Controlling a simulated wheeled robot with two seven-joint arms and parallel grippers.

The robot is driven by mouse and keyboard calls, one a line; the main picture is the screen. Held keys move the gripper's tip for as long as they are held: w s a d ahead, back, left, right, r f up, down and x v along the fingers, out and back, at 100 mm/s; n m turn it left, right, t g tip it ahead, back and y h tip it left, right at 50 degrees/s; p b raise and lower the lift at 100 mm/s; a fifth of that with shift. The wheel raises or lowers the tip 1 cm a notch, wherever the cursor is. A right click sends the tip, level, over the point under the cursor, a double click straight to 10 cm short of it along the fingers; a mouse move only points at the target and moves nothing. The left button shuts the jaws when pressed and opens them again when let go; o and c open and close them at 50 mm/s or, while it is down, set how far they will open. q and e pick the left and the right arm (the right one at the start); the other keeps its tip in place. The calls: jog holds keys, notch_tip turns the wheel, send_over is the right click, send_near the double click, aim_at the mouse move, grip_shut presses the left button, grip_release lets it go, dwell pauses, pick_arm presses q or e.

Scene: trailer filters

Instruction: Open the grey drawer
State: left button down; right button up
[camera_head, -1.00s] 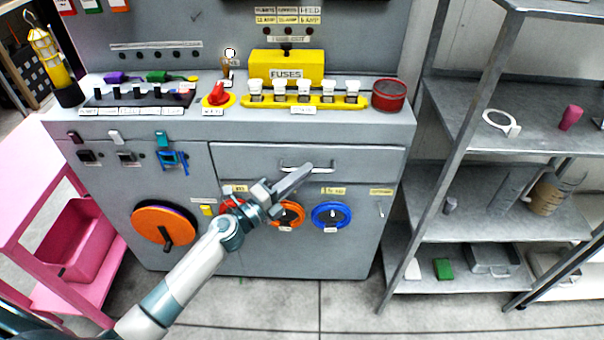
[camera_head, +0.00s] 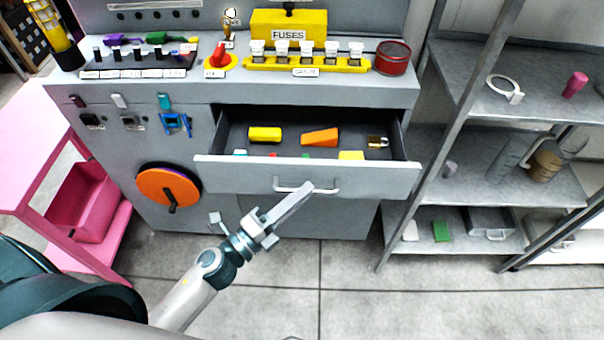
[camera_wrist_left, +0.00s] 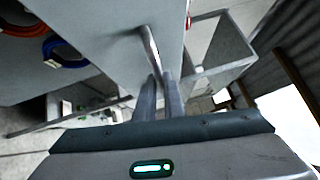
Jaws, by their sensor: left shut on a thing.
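The grey drawer (camera_head: 240,177) stands pulled out from the grey cabinet in the head view. Its inside shows a yellow block (camera_head: 265,134), an orange block (camera_head: 320,136), a padlock (camera_head: 377,142) and other small things partly hidden by the front panel. The drawer handle (camera_head: 290,188) is a light bar on the front. My left gripper (camera_head: 308,187) is shut on this handle. In the left wrist view the gripper fingers (camera_wrist_left: 158,82) meet at the handle (camera_wrist_left: 150,48). My right gripper is not in view.
The cabinet top holds a yellow fuse strip (camera_head: 250,64) and a red tin (camera_head: 393,57). An orange wheel (camera_head: 160,186) is on the cabinet front. Metal shelves (camera_head: 470,181) stand close on the right, a pink table (camera_head: 40,150) on the left. The floor in front is clear.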

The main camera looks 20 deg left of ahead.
pick_arm(q)
jog(key=shift+s+d, duration=0.2)
jog(key=shift+s, duration=0.7)
jog(key=c, duration=1.8)
grip_release()
jog(key=shift+c, duration=0.2)
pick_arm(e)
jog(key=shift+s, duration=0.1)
